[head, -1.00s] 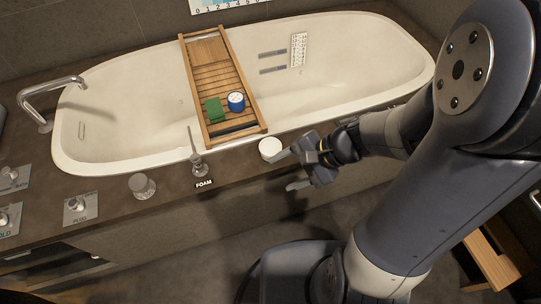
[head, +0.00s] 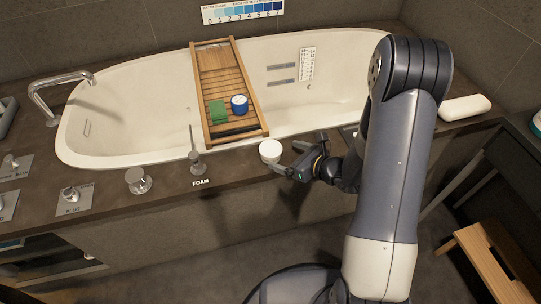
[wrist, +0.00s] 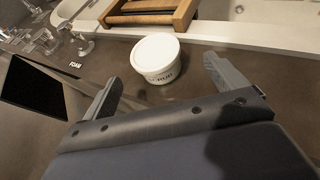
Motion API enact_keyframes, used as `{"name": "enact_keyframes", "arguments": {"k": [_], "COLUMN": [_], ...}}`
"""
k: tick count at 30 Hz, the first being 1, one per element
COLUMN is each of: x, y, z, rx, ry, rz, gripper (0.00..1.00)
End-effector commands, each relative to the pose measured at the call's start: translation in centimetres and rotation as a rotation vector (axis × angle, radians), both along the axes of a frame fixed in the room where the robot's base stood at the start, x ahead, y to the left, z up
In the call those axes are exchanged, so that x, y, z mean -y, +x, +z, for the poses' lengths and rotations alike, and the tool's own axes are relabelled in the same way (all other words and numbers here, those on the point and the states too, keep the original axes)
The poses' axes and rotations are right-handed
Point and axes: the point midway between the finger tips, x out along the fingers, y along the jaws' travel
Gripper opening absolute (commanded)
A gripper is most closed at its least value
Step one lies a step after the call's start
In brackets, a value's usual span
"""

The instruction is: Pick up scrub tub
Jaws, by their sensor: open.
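The scrub tub (head: 270,150) is a small white round tub with a lid. It stands upright on the brown ledge in front of the bathtub. In the wrist view the tub (wrist: 157,58) shows dark lettering on its side, partly readable as "scrub". My gripper (head: 285,160) is open and empty, just right of the tub in the head view. In the wrist view my gripper (wrist: 162,82) has its two fingers spread wide, with the tub ahead and between their lines. The fingers appear apart from the tub.
A wooden bath tray (head: 222,62) spans the white bathtub (head: 120,110), holding a green block (head: 217,111) and a blue-and-white tin (head: 239,104). A metal spout labelled FOAM (head: 197,163) stands left of the tub. A wooden stool (head: 490,262) is at lower right.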

Motion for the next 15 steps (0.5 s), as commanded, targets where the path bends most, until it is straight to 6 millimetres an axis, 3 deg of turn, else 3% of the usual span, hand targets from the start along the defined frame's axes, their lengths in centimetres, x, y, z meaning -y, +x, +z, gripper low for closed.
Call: {"name": "enact_keyframes", "arguments": {"k": [8, 15], "x": [-1.8, -4.5], "y": [1.4, 3.1], "z": [-0.9, -1.8], "rx": [0.002, 0.003], "ry": [-0.001, -0.002], "rz": [0.003, 0.005], "gripper": [0.92, 0.92]}}
